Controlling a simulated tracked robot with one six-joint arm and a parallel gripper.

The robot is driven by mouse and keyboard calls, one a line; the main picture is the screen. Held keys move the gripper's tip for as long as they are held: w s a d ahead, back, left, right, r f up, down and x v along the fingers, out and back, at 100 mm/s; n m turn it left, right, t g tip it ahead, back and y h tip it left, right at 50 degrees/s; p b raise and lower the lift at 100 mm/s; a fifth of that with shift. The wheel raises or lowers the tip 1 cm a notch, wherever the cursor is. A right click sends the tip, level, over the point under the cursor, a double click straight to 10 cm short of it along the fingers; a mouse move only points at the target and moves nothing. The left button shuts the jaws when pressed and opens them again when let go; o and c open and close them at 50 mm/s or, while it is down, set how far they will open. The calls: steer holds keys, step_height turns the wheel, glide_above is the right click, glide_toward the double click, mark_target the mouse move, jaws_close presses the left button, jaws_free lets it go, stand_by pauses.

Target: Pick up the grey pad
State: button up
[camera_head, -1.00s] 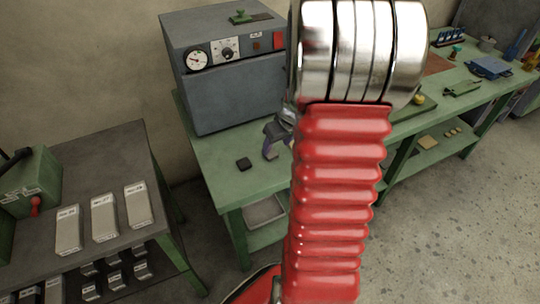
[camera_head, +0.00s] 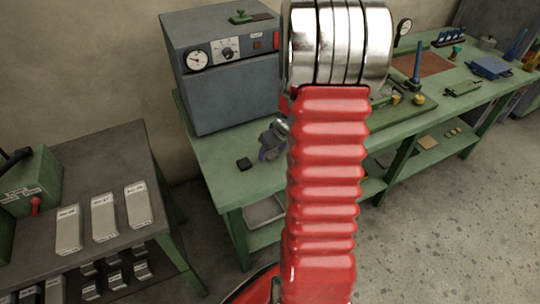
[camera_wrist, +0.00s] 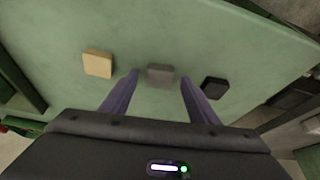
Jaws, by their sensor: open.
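The grey pad (camera_wrist: 161,74) lies on the green bench top. In the wrist view it shows between the tips of my gripper's two fingers. My gripper (camera_wrist: 160,77) is open with nothing held; whether the fingers are level with the pad or above it, I cannot tell. In the head view part of my gripper (camera_head: 271,141) shows over the bench, left of my red arm. The grey pad cannot be made out in that view.
A tan pad (camera_wrist: 98,63) lies left of the grey pad and a black pad (camera_wrist: 214,87) lies right of it. The black pad also shows in the head view (camera_head: 244,164). A grey oven-like box (camera_head: 225,75) stands behind on the bench.

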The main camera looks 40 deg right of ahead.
steer(key=shift+w+f, duration=0.1)
steer(key=shift+f, duration=0.2)
steer(key=shift+c, duration=0.2)
steer(key=c, duration=1.1)
